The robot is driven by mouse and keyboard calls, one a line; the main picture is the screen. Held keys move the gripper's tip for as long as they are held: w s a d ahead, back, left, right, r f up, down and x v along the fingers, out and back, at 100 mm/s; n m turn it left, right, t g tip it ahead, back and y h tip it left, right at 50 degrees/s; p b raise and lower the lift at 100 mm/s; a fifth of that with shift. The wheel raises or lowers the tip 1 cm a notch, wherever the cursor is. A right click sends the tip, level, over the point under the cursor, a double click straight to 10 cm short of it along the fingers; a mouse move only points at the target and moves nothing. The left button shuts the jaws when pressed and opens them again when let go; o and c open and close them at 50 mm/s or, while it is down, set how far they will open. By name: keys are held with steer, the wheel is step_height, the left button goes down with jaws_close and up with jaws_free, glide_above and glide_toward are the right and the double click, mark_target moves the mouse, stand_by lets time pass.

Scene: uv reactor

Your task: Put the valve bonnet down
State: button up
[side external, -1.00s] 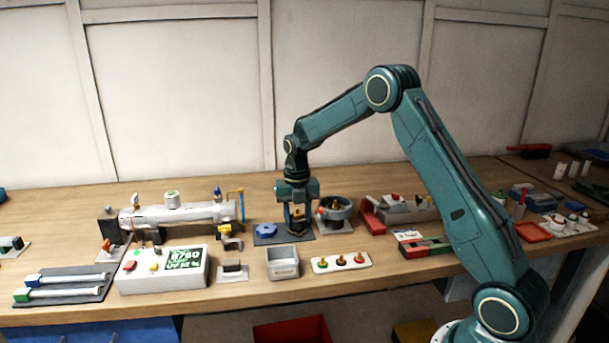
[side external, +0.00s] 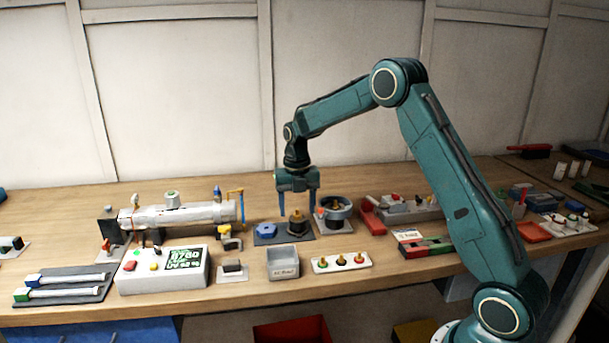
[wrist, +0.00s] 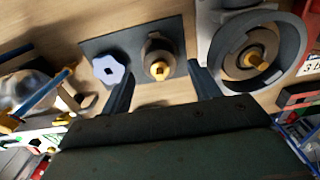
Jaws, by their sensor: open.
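The valve bonnet (side external: 298,223), a dark round piece with a brass stem, stands upright on the dark grey mat (side external: 268,240), right of a blue handwheel (side external: 266,230). The wrist view also shows the bonnet (wrist: 158,56) beside the pale blue handwheel (wrist: 109,69). My gripper (side external: 298,204) is open and empty above the bonnet, its fingers pointing down. In the wrist view its two fingers (wrist: 160,85) are spread to either side, apart from the bonnet.
A round grey valve body (side external: 334,209) with a brass centre stands just right of the mat. A grey bin (side external: 283,263) and a white tray with several small knobs (side external: 341,262) are in front. A silver reactor tube (side external: 178,215) lies to the left.

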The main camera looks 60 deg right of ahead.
mark_target(298, 209)
step_height(298, 209, up, 9)
stand_by(0.4)
stand_by(0.5)
steer(key=s+a+r+m+t, duration=0.3)
steer(key=s+a+r+m, duration=0.7)
steer(key=s+m, duration=0.3)
steer(key=s+a+f+m+t, duration=0.1)
steer(key=s+a+m, duration=0.2)
steer(key=s+m, duration=0.4)
steer(key=s+a+f+m+t, duration=0.1)
steer(key=s+a+f+m, duration=0.1)
steer(key=s+m, duration=0.5)
steer(key=s+a, duration=0.1)
steer(key=s, duration=0.4)
steer(key=shift+t, duration=0.3)
